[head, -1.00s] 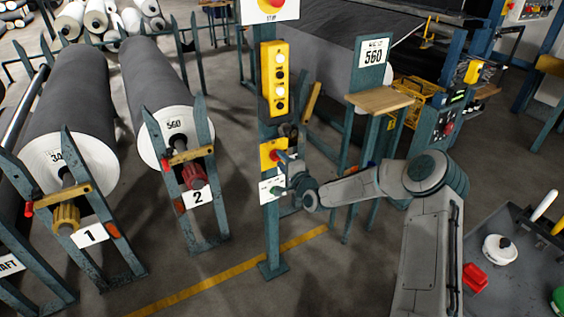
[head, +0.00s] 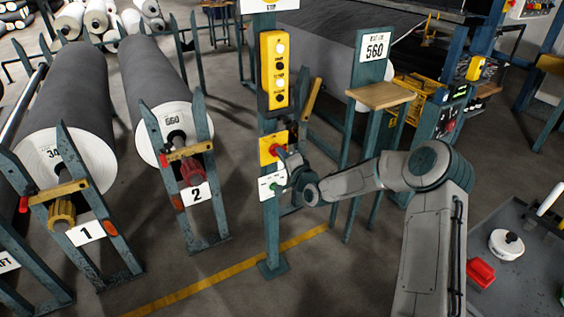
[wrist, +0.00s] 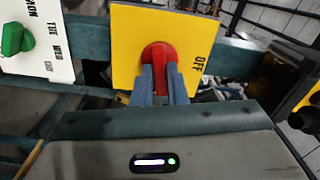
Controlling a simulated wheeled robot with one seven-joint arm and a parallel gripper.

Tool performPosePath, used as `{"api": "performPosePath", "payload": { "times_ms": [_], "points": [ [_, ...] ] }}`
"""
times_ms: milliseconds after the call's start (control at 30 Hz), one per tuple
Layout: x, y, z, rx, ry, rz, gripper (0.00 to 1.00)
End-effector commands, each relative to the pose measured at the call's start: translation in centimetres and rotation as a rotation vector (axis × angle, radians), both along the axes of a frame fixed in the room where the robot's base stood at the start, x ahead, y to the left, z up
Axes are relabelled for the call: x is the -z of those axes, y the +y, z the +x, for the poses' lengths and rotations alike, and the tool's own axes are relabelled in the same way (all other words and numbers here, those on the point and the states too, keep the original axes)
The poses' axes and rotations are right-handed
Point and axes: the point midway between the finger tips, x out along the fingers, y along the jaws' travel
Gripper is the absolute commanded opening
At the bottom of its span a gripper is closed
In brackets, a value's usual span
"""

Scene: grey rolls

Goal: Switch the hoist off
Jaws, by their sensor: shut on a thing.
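The hoist switch is a yellow plate (head: 268,150) with a red knob (head: 280,150), mounted on a teal post. In the wrist view the yellow plate (wrist: 128,42) fills the top middle, with "OFF" printed on its right side. The red knob (wrist: 158,52) stands upright in that picture, between the fingertips. My gripper (wrist: 163,78) is shut on the red knob; the fingers hide its lower part. In the head view my gripper (head: 284,157) reaches the plate from the right, and its fingers are hard to make out.
Below it on the post is a white plate (head: 265,188) with a green knob (wrist: 14,38). A yellow push-button box (head: 265,70) hangs above. A wooden shelf (head: 380,95) stands to the right. Grey rolls on stands fill the left.

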Motion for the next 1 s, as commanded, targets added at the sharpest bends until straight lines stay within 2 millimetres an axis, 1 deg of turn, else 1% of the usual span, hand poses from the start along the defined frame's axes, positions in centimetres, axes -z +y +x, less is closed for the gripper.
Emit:
{"api": "performPosePath", "payload": {
  "times_ms": [33, 1000],
  "points": [
    [0.65, 0.03, -0.04, -0.001, -0.026, -0.038, 0.0],
    [0.4, 0.29, -0.21, -0.002, -0.539, -0.799, 0.0]
  ]
}}
